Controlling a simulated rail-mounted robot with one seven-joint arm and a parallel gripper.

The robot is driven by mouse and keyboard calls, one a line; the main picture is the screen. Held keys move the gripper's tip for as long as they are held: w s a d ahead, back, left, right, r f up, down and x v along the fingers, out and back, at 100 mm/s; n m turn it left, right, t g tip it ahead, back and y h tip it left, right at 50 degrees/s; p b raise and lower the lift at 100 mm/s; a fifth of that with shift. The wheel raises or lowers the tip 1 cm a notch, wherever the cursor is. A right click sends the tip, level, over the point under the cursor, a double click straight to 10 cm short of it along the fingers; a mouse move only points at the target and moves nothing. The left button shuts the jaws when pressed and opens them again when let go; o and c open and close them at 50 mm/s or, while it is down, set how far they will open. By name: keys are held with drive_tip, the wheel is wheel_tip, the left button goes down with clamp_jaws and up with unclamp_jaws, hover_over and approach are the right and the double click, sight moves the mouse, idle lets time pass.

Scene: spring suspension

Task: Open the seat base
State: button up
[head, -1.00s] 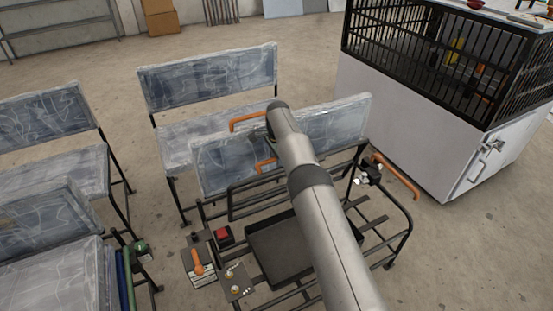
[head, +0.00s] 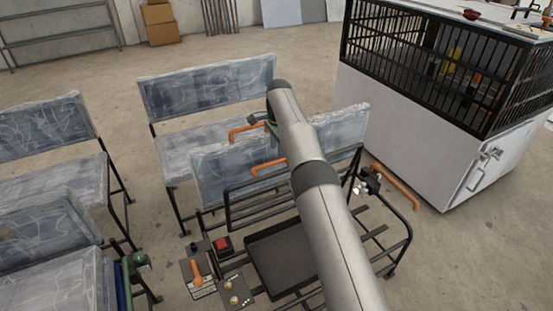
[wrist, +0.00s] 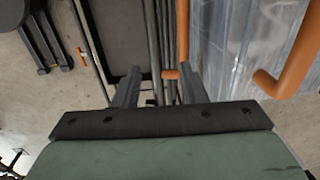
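The seat base is a plastic-wrapped panel (head: 343,128) standing raised on a black frame in the middle of the head view, partly hidden by my arm. Two orange handles, an upper one (head: 247,132) and a lower one (head: 268,168), are on its left part. In the wrist view the wrapped panel (wrist: 235,45) is on the right, with an orange bar (wrist: 183,35) beside it and another orange handle (wrist: 290,65) at the far right. My gripper (wrist: 160,88) has its fingers apart, with rods and the orange bar's lower end seen between them. Contact cannot be told.
Below the panel are a dark tray (head: 275,260), a red button (head: 223,245) and a small orange lever (head: 196,272). Another orange handle (head: 395,185) is at the right. Wrapped seats (head: 205,85) stand behind and left. A white caged cabinet (head: 400,120) stands right.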

wheel_tip(320, 180, up, 6)
drive_tip(key=p, duration=0.2)
drive_tip(key=shift+s+r, duration=0.15)
drive_tip(key=shift+s, duration=0.05)
